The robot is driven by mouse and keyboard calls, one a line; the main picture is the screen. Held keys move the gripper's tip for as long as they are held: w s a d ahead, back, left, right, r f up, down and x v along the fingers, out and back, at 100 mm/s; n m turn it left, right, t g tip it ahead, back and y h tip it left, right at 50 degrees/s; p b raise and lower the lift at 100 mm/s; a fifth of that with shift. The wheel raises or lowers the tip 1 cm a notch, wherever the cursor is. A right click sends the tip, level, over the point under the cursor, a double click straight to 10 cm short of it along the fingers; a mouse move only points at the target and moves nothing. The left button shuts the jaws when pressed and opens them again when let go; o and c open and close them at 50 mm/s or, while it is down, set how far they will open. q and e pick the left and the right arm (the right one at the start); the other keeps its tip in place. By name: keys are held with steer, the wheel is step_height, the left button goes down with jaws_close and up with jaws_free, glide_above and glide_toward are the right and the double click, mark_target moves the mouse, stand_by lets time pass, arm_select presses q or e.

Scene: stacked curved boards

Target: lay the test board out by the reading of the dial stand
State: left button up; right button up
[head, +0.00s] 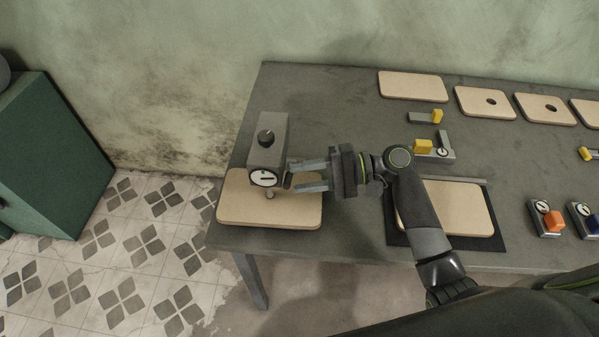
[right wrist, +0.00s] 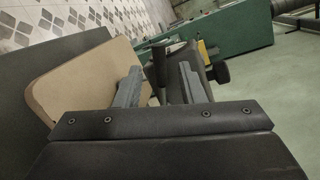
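The grey dial stand (head: 267,150) has a black knob on top and a white round dial on its front face. Its probe tip reaches down over a pale rounded board (head: 240,207) at the table's left end; I cannot tell if they touch. My right gripper (head: 306,176) is open beside the stand, its fingers pointing left at a short dark lever. In the right wrist view the dark lever (right wrist: 158,62) shows between the open fingers (right wrist: 158,85), with the board (right wrist: 75,85) to the left. My left gripper is out of view.
Another pale board (head: 467,210) lies on a black mat (head: 399,238), partly behind my right arm. More boards (head: 412,86) line the back, some with holes (head: 491,101). Small dial blocks with orange (head: 554,221) and yellow parts (head: 423,146) stand right. A green cabinet (head: 52,155) is at far left.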

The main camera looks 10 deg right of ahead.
steer(key=shift+w+a+f, duration=0.1)
steer(key=shift+a, duration=0.55)
steer(key=shift+c, duration=0.4)
jaws_close()
